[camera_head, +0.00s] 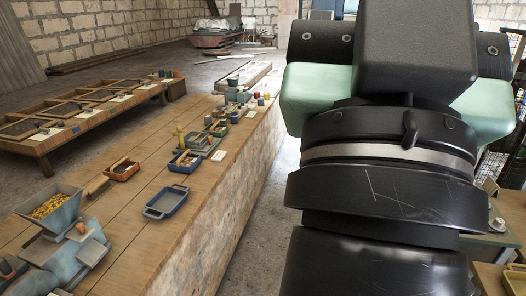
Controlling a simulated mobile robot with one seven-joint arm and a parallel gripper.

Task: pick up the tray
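A blue, empty, shallow tray (150,212) with handle-like ends lies on the long wooden bench, near its right edge. A smaller blue-rimmed tray (175,167) with brownish contents sits farther back. An orange-brown tray (108,175) with something inside lies to the left of it. I cannot tell which of these is the task's tray. My arm fills the right half of the view, and my gripper's fingers do not show. The arm is to the right of the bench, apart from the trays in the picture.
The long bench (120,245) also holds a blue-grey hopper machine (68,222) with yellow pieces at front left, and several small parts farther back. A low table (28,146) with dark panels stands at left. Bare floor (246,205) lies right of the bench. A dark rack stands at far right.

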